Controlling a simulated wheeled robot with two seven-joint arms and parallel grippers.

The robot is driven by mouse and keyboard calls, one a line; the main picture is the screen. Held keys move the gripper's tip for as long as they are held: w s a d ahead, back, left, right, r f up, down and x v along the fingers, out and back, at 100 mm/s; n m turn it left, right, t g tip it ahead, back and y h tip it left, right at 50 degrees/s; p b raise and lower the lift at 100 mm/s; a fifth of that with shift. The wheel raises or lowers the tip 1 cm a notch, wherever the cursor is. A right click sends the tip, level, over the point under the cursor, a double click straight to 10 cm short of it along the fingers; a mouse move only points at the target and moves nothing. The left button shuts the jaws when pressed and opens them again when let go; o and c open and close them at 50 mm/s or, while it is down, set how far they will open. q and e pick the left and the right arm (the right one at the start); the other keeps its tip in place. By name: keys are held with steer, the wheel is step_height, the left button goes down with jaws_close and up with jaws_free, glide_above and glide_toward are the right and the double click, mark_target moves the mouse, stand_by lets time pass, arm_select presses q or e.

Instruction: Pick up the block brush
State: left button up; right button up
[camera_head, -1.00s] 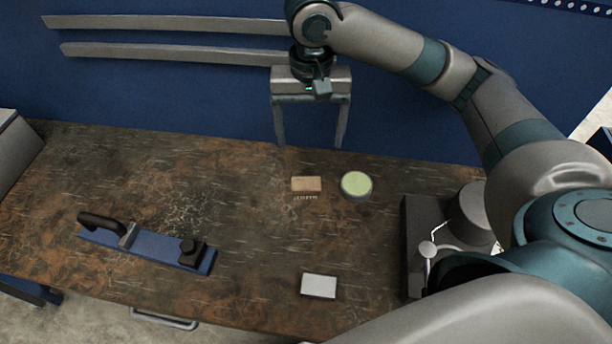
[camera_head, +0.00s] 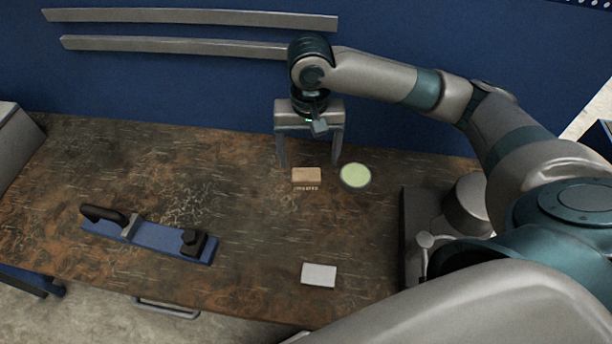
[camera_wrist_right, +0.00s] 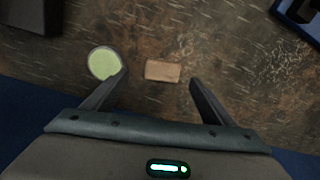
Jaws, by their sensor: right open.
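The block brush (camera_head: 306,175) is a small tan wooden block with a row of bristles along its near lower edge, lying on the brown worktable. It also shows in the right wrist view (camera_wrist_right: 163,71), between and ahead of the fingertips. My right gripper (camera_head: 309,165) is open and empty, pointing down, with its fingers on either side of the brush in the head view. In the right wrist view the gripper (camera_wrist_right: 158,80) has clear gaps to the brush on both sides. Whether the fingertips reach brush height is unclear. My left gripper is not in view.
A round pale-green dish (camera_head: 355,176) lies close to the right of the brush. A white block (camera_head: 319,275) lies nearer the front. A blue plane-like tool (camera_head: 150,238) with black handles is at left. A grey microscope-like device (camera_head: 467,207) stands at right. The table's (camera_head: 240,225) middle is clear.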

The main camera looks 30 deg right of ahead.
mark_target(306, 176)
steer(key=shift+f, duration=1.65)
steer(key=shift+a+f+p, duration=0.1)
steer(key=shift+f+p, duration=0.35)
steer(key=shift+f, duration=0.1)
steer(key=shift+w+a+f+p, duration=0.15)
steer(key=shift+f+p, duration=0.3)
steer(key=shift+f, duration=1.6)
steer(key=c, duration=1.2)
